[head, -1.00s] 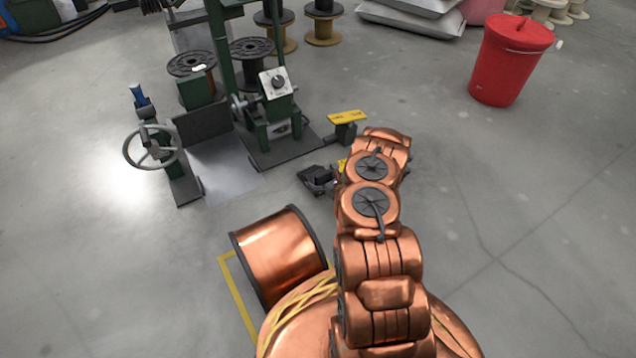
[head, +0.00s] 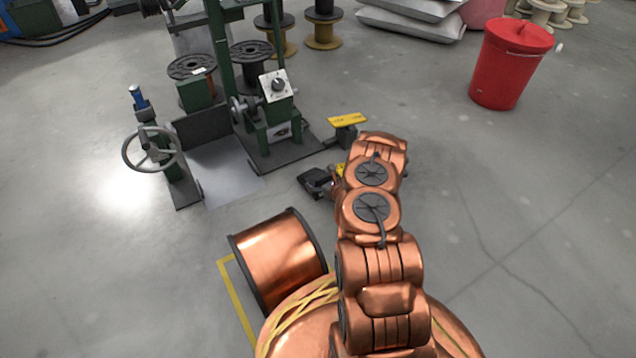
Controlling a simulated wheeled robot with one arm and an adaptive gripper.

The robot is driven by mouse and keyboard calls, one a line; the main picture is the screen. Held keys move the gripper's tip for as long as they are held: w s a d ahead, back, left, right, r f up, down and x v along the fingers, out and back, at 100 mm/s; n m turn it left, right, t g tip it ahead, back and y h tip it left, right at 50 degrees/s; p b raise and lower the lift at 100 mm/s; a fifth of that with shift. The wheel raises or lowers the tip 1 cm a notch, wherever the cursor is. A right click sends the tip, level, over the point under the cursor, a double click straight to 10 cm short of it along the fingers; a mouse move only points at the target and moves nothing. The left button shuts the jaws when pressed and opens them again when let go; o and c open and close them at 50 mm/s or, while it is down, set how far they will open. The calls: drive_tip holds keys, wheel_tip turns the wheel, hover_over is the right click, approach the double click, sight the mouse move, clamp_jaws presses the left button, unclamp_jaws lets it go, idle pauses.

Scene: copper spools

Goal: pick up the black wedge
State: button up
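A dark, angular shape (head: 314,181), which looks like the black wedge, is on the floor just left of the end of my copper arm, near the middle of the head view. My gripper (head: 334,186) is mostly hidden behind my wrist. Small dark and reddish parts at its left edge meet the dark shape. I cannot tell where the wedge ends and the gripper begins, whether they touch, or whether the fingers are open or shut.
A yellow-topped pedal (head: 347,120) stands just beyond my wrist. A green winding machine (head: 278,118) and handwheel (head: 152,149) are behind left. A large copper spool (head: 278,258) lies nearer left. A red bucket (head: 511,64) stands far right. The right floor is clear.

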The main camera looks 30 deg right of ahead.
drive_tip(key=shift+c, duration=1.4)
